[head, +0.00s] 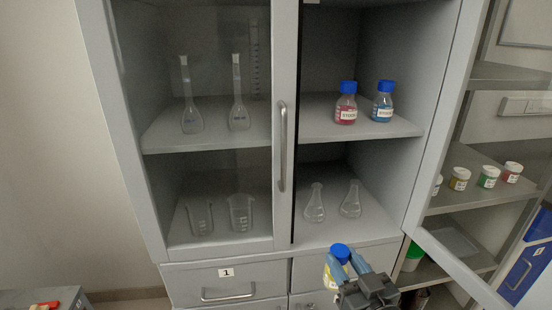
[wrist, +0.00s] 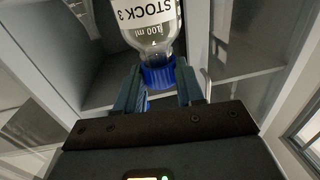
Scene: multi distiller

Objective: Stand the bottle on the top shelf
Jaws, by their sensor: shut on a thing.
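The bottle (head: 329,276), with a blue cap and a label reading STOCK 3 in the wrist view (wrist: 151,30), is held in front of the cabinet, below the shelves in the head view. My gripper (head: 345,260) is shut on its blue cap, one finger on each side; it also shows in the wrist view (wrist: 158,84). Most of the bottle body is hidden by my gripper in the head view. The top shelf (head: 318,131) in the cabinet's open right half holds a red-liquid bottle (head: 346,105) and a blue-liquid bottle (head: 382,104), both blue-capped, toward its right.
The left glass door (head: 220,170) is shut, with a vertical handle (head: 283,145). The right door (head: 440,185) stands open. Two flasks (head: 315,205) stand on the lower shelf. The top shelf's left part is clear. Small jars (head: 488,177) sit on a rack at the right.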

